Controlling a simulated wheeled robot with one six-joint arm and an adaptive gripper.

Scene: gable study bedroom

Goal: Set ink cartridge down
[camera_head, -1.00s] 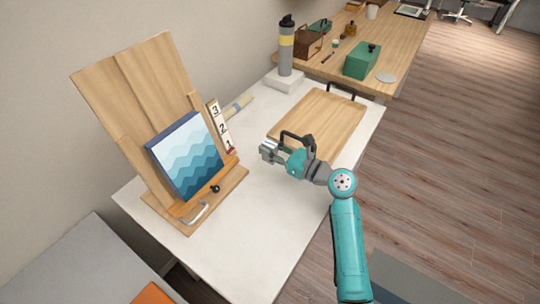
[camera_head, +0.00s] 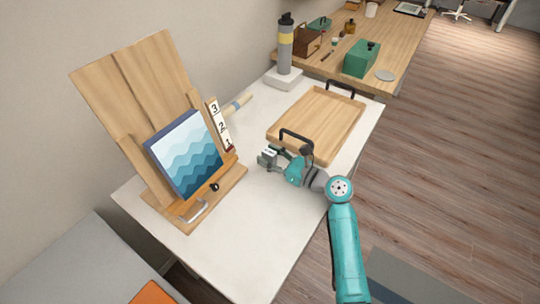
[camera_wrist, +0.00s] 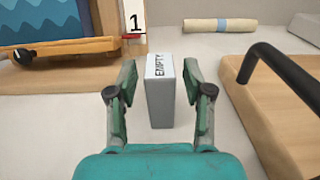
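The ink cartridge is a grey upright block (camera_wrist: 160,98) with a white top marked "EMPTY". In the wrist view it stands between the two fingers of my gripper (camera_wrist: 160,88), with a narrow gap on each side, so the fingers look open around it. In the head view the cartridge (camera_head: 267,154) is small at the tip of my gripper (camera_head: 273,158), over the white table (camera_head: 245,225), left of the wooden tray's near handle. It appears to stand on the tabletop, though its base is partly hard to see.
The wooden tray (camera_head: 318,118) with black handles lies close on the right. A wooden easel (camera_head: 145,110) with a blue wave picture (camera_head: 186,155) and numbered strip (camera_head: 221,127) stands left. A rolled cloth (camera_wrist: 220,25) and a bottle (camera_head: 285,45) are behind. The front tabletop is clear.

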